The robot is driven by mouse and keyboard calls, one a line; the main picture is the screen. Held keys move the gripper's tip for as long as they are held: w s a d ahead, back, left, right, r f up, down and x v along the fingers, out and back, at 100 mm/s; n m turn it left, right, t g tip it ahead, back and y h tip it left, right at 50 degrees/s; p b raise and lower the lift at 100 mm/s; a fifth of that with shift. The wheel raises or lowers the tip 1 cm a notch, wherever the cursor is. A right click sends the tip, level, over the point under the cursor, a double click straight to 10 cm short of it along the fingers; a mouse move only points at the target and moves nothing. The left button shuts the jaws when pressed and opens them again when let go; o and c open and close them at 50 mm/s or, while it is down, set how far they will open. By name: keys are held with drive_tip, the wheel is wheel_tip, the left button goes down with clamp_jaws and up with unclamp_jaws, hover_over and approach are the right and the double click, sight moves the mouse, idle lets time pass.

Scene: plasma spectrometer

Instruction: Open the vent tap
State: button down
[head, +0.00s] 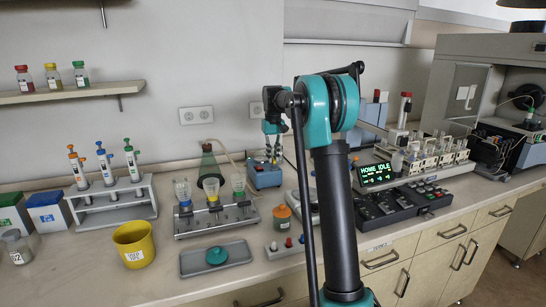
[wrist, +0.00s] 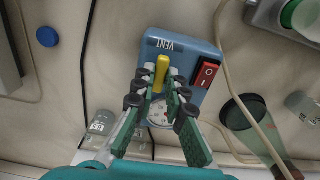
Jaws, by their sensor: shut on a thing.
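The vent tap is a yellow lever (wrist: 162,68) on a blue box (wrist: 188,52) with a VENT label. In the wrist view it lies between the fingertips of my gripper (wrist: 161,79), which is shut on it. The lever runs roughly up and down in that view, slightly tilted. Its lower end is partly hidden by the fingers. In the head view the blue box (head: 264,177) stands on the bench towards the back wall, with my gripper (head: 272,152) over it from above. The tap itself is too small to make out there.
A red rocker switch (wrist: 207,73) sits beside the tap on the box. A round dial (wrist: 158,111) shows between the fingers. A green flask (head: 209,165) with a hose stands left of the box.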

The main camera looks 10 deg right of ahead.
idle(0.3)
drive_tip(key=c, duration=1.6)
unclamp_jaws()
drive_tip(key=shift+o, duration=0.2)
drive_tip(key=shift+r, duration=0.1)
wheel_tip(320, 180, up, 12)
wheel_tip(320, 180, up, 8)
